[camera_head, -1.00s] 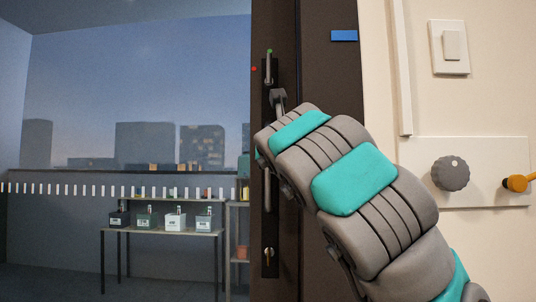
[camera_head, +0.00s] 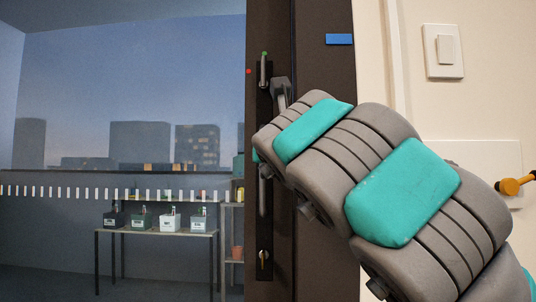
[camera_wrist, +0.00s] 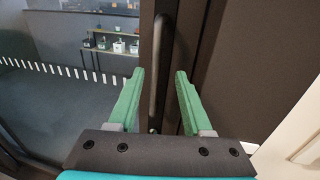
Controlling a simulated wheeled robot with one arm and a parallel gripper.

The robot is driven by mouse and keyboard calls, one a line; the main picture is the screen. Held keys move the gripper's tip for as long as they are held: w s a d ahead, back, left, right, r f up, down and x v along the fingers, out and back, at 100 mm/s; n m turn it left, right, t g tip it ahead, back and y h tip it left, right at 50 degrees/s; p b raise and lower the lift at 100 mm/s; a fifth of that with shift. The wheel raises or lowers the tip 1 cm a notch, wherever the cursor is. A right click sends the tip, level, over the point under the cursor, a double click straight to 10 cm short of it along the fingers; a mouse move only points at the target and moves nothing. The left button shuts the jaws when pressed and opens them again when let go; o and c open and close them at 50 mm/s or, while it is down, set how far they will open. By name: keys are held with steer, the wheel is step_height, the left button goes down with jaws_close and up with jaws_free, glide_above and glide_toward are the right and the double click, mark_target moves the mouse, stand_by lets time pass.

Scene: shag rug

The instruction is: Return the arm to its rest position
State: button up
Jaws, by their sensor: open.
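My gripper shows in the wrist view (camera_wrist: 160,95) with its two green fingers wide apart and nothing between them but the view of the dark door frame behind. A dark vertical pull handle (camera_wrist: 160,70) stands beyond the fingers, in line with the gap. I cannot tell how far it is from the fingertips. In the head view my grey and teal arm reaches up and left across the dark door (camera_head: 325,75), and its end hides part of the handle plate (camera_head: 264,215). The gripper's fingers are hidden there.
A white wall with a light switch (camera_head: 443,50) and an orange knob (camera_head: 516,184) is close on the right. Behind a glass pane with white marks on the left, a table (camera_head: 160,232) bears several small bins. The floor before the table looks clear.

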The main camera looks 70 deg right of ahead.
steer(key=shift+s+a, duration=0.25)
steer(key=shift+a, duration=0.1)
stand_by(0.4)
